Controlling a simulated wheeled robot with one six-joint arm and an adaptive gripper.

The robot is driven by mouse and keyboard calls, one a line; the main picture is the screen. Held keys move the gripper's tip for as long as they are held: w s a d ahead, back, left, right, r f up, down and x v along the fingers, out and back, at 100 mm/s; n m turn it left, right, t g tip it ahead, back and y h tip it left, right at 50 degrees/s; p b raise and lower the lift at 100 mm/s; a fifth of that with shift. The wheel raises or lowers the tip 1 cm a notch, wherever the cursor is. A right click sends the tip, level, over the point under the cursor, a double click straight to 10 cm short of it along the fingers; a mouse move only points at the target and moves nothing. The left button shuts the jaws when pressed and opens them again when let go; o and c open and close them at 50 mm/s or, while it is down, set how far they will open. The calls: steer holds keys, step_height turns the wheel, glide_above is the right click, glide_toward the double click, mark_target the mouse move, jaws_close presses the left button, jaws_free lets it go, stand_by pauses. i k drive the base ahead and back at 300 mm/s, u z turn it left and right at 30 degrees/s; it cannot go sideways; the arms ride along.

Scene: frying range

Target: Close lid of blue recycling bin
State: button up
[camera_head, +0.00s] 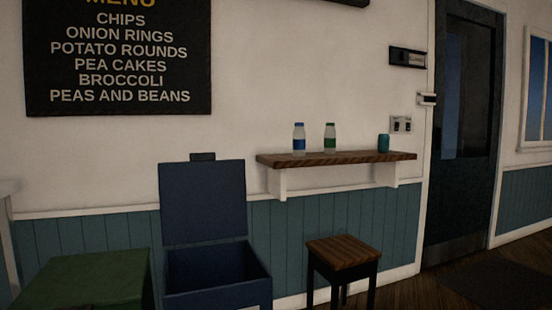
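The blue recycling bin (218,298) stands against the wall in the lower left of the head view. Its lid (203,202) is open and stands about upright at the back edge, near the wall. The bin's dark inside shows; I see nothing in it, and its lower part is cut off by the picture edge. My gripper does not show in this view.
A green box or bin (85,280) with a closed flat top stands left of the blue bin. A wooden stool (343,252) stands to its right. A wall shelf (335,158) holds two bottles and a can. A dark door (465,130) is at the right.

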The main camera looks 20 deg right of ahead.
mark_target(202, 198)
steer(key=z, duration=1.3)
steer(key=i, duration=2.85)
steer(key=u, duration=3.3)
steer(key=k, duration=1.2)
steer(key=u, duration=0.85)
steer(key=i, duration=0.6)
steer(key=u, duration=0.05)
